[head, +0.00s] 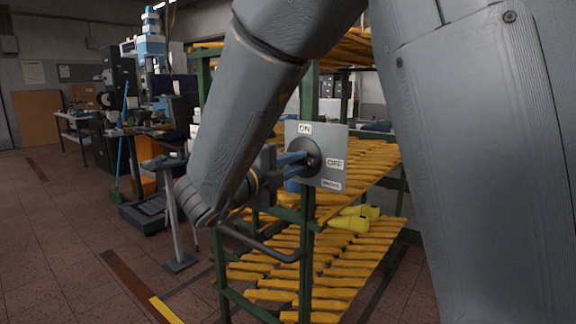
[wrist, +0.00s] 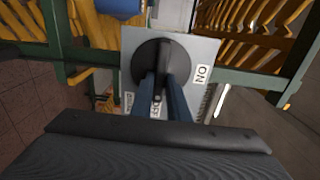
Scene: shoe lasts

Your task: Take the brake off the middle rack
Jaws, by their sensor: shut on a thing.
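The brake plate (head: 335,142) is a grey panel on the green rack's post, labelled ON at the top, OFF at the right and BRAKE below in the head view. A round black dial (head: 313,149) sits on it. My gripper (head: 304,162) reaches the dial from the left, its blue fingers shut on the dial's handle.
The green rack (head: 308,225) holds several shelves of yellow shoe lasts. A dark curved bar (head: 262,245) juts out below my gripper. A grey stand (head: 175,215) on a flat foot is at the left. Tiled floor (head: 60,230) is open at the far left.

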